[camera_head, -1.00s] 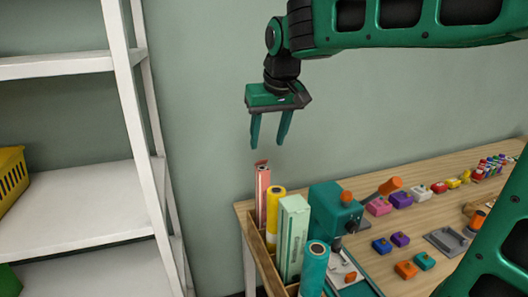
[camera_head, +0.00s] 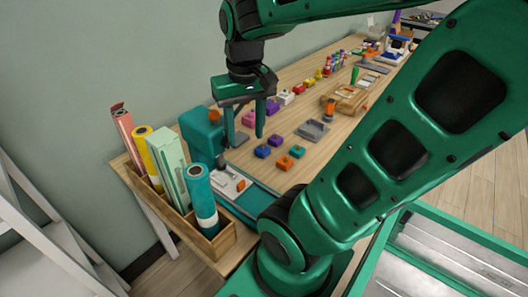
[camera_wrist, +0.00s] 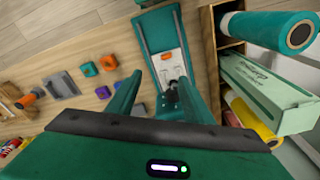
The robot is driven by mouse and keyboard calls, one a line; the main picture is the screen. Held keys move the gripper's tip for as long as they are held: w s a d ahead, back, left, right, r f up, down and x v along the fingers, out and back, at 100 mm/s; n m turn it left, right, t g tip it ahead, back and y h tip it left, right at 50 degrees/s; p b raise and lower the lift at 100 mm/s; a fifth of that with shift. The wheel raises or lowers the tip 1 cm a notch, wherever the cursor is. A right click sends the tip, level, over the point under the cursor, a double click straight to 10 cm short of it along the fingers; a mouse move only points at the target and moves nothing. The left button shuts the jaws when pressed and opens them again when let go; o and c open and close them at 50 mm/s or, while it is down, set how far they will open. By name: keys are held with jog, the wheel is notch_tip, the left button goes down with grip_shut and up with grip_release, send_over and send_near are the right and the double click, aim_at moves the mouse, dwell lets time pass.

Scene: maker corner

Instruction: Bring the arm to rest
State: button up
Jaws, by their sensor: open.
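My gripper (camera_head: 245,122) is open and empty in the head view, its two green fingers pointing down above the left part of the workbench (camera_head: 300,167). Its fingers also show in the wrist view (camera_wrist: 165,90), spread apart with nothing between them. Behind and below the fingers is a teal machine (camera_head: 203,135) with a white plate on its base; the wrist view shows this base (camera_wrist: 163,35) beyond the fingertips. My arm reaches in from the lower middle and right, with its upper link across the top of the head view.
A wooden rack (camera_head: 215,243) of upright rolls and a pale green box (camera_head: 169,168) stands at the bench's left end. Small coloured blocks (camera_head: 278,140) and a grey tray (camera_head: 311,130) lie on the bench. A white shelf (camera_head: 45,235) stands at lower left.

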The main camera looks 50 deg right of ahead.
jog(key=s+f+m, duration=0.1)
jog(key=s+f, duration=0.3)
jog(key=s, duration=0.3)
jog(key=shift+d+g+y, duration=0.25)
jog(key=shift+g+y, duration=0.05)
jog(key=shift+w, duration=0.1)
jog(key=shift+w+f, duration=0.2)
jog(key=shift+w, duration=0.4)
dwell(0.8)
